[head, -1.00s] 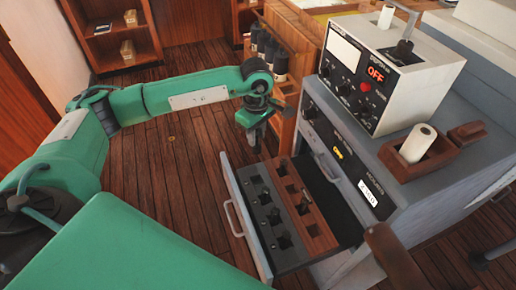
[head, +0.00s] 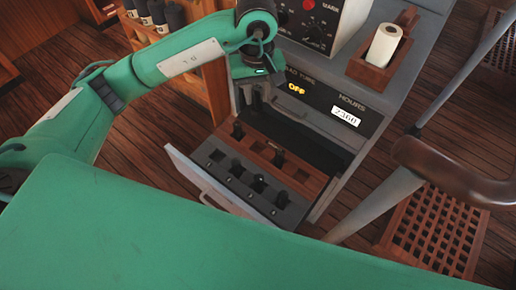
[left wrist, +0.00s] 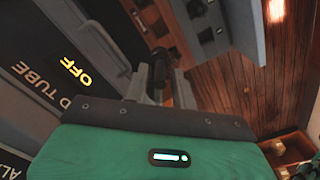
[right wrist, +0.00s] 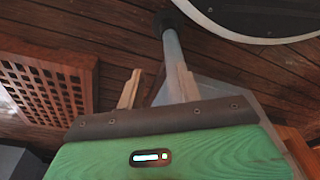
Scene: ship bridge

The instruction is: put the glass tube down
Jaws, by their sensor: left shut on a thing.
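My left gripper (head: 258,98) is over the back left part of the open drawer, pointing down. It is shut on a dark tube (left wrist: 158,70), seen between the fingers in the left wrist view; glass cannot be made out. In the head view the gripper largely hides the tube, and its lower end cannot be told from a dark piece just below. The drawer (head: 190,178) holds a wooden rack (head: 306,180) and a grey rack (head: 218,160), with several dark pieces standing in them. My right gripper (right wrist: 156,90) is open and empty, seen only in the right wrist view.
The grey console (head: 350,95) stands directly behind the drawer, with a lit OFF label. A white roll (head: 384,44) sits in a wooden holder on top. A brown handrail (head: 455,170) and a wooden grating (head: 435,228) are at right. Floor left of the drawer is clear.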

